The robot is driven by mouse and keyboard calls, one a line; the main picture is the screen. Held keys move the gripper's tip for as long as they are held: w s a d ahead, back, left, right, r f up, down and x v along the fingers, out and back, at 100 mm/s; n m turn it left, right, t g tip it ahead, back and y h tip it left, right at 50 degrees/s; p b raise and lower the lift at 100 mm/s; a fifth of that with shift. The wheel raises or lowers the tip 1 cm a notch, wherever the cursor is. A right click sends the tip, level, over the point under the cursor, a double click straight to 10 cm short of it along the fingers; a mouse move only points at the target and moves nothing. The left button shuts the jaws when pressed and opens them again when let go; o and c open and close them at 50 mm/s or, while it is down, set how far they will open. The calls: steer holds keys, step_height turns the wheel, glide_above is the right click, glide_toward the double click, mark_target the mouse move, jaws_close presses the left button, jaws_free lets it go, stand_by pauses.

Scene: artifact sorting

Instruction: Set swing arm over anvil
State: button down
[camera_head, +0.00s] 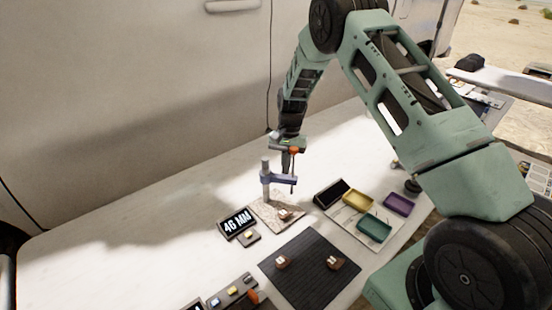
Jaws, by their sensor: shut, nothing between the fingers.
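The swing arm (283,180) is a blue-grey bar on an upright grey post (265,168). It reaches right from the post, with a thin vertical rod at its outer end. The post stands at the edge of a speckled stone slab (264,208), which seems to be the anvil. A small brown and white piece (285,215) lies on the slab. My gripper (289,160) is shut and points down at the swing arm's outer end. I cannot tell whether it touches the arm. Its fingertips are small and partly hidden.
A "46 MM" display (237,222) stands left of the slab. A dark mat (306,265) with two small pieces lies in front. Yellow (357,200), green (374,229) and purple (399,205) trays sit at right. The left of the white table (110,255) is clear.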

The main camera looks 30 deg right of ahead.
mark_target(286, 179)
steer(key=s+m, duration=0.1)
steer(key=m, duration=0.1)
steer(key=s+a+m, duration=0.1)
steer(key=shift+m+t, duration=0.3)
steer(key=shift+m, duration=0.1)
steer(key=shift+s+a+m+t+y+p, duration=0.25)
steer(key=shift+s+a+m, duration=0.15)
steer(key=shift+m, duration=0.5)
steer(key=shift+s+a+m+t+y+p, duration=0.15)
steer(key=shift+s+a+m+t, duration=0.2)
steer(key=shift+m, duration=0.55)
steer(key=shift+s, duration=0.1)
steer(key=shift+d, duration=0.1)
steer(key=shift+d, duration=0.3)
steer(key=w+d+r+b, duration=0.1)
steer(key=d+r, duration=0.4)
steer(key=r, duration=0.4)
steer(key=shift+w+d+r, duration=0.2)
steer(key=shift+d+r, duration=0.15)
